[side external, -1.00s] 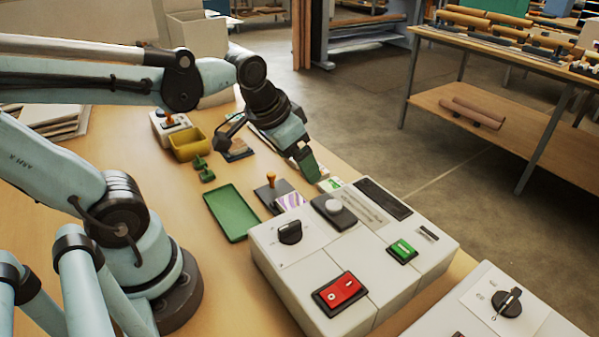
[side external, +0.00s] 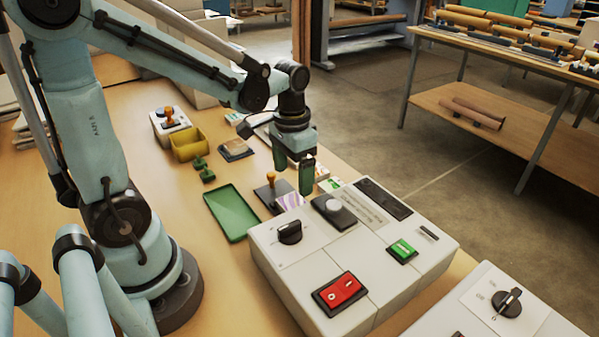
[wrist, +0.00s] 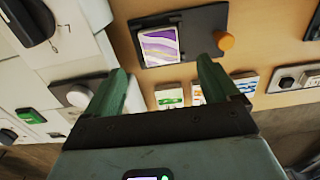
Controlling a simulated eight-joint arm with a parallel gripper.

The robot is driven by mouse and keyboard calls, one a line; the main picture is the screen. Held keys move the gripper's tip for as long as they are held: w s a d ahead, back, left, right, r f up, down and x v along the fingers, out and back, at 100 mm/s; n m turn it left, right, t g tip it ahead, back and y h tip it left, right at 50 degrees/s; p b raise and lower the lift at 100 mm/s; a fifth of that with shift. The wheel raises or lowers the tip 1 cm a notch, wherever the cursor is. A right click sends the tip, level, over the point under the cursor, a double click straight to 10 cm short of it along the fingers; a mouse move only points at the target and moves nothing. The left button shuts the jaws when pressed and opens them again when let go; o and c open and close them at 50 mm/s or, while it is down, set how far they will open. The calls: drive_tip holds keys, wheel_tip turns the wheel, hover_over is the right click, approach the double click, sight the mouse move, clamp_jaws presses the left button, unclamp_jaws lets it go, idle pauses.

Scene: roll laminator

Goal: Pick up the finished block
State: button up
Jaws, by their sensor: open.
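In the wrist view my gripper (wrist: 163,70) is open and empty, with the block ahead between the fingertips.
The grey machine (side external: 280,255) with a red switch (side external: 339,292), a green switch (side external: 401,250) and knobs stands close by. A green tray (side external: 231,213) lies left of the plate. A yellow bin (side external: 188,146) and small green pieces (side external: 203,168) are behind it.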

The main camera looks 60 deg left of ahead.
sight(292, 202)
drive_tip(key=shift+s+f, duration=0.1)
drive_tip(key=shift+f, duration=3.45)
drive_tip(key=c, duration=1.2)
drive_tip(key=shift+o, duration=0.2)
drive_tip(key=shift+r, duration=0.2)
